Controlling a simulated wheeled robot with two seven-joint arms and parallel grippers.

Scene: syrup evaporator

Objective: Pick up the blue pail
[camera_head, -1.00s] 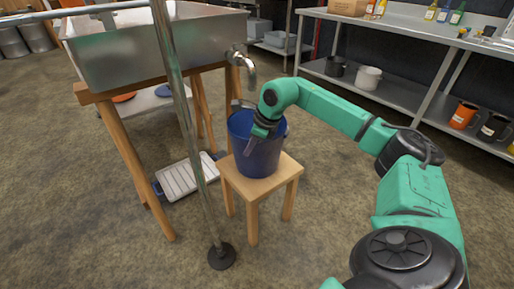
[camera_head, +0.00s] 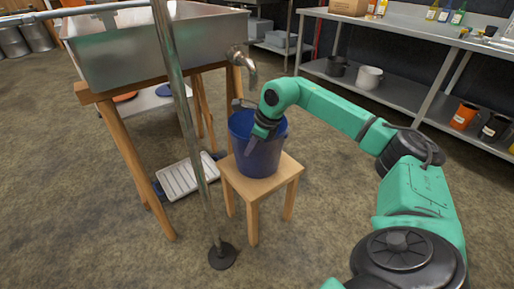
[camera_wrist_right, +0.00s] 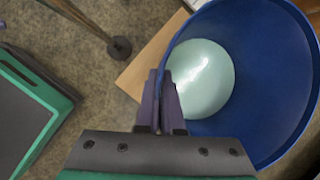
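The blue pail (camera_head: 262,158) stands upright on a small wooden stool (camera_head: 240,184) in the head view. My right gripper (camera_head: 258,134) reaches down to the pail's near rim. In the right wrist view, the two fingers (camera_wrist_right: 160,104) sit close together on either side of the pail's wall (camera_wrist_right: 250,125), one inside and one outside, and look shut on it. A pale round area (camera_wrist_right: 203,78) shows at the bottom inside the pail. My left gripper is not in view.
A metal evaporator pan (camera_head: 150,45) on a wooden frame stands behind, its spout (camera_head: 246,66) above the pail. A metal pole (camera_head: 186,120) with a round foot stands left of the stool. A white tray (camera_head: 186,178) lies on the floor. Steel shelves (camera_head: 400,92) stand at the right.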

